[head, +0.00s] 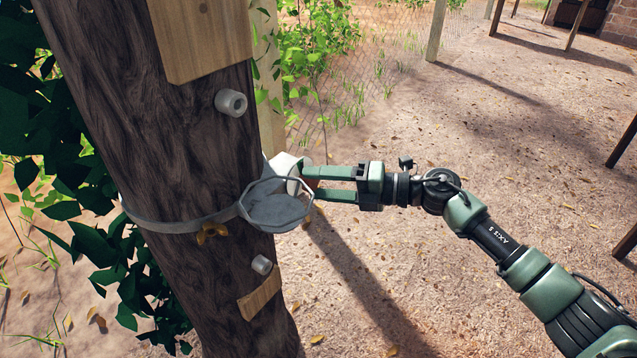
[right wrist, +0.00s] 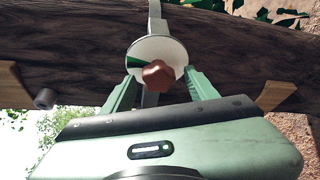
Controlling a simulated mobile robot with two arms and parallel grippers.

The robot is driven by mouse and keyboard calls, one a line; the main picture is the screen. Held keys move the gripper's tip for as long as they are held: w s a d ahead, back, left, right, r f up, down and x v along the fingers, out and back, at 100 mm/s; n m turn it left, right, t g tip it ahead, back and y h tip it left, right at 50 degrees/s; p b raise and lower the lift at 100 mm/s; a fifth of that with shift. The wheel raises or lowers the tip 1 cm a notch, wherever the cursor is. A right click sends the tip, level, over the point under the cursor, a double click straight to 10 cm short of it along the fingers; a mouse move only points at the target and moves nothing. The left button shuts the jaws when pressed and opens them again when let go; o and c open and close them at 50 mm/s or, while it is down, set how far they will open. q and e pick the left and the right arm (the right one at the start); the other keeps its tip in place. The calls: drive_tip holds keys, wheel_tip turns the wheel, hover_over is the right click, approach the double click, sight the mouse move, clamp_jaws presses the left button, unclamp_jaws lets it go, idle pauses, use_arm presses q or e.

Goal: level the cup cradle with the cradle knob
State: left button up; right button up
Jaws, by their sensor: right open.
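The cup cradle (head: 250,213) is a thin wire ring on a grey strap around the tree trunk. A grey bowl-like cup (head: 275,210) sits in it and looks tilted. Behind the ring is a pale round housing (head: 283,167), which shows as a white disc in the right wrist view (right wrist: 145,49). A brown lobed knob (right wrist: 158,76), likely the cradle knob, stands at the disc's middle. My right gripper (head: 309,184) is open, with one finger on each side of the knob; contact cannot be told. In the head view the knob is mostly hidden. My left gripper is not in view.
The dark trunk (head: 150,130) leans and fills the left.

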drive_tip(key=v, duration=0.7)
drive_tip(key=shift+d, duration=0.15)
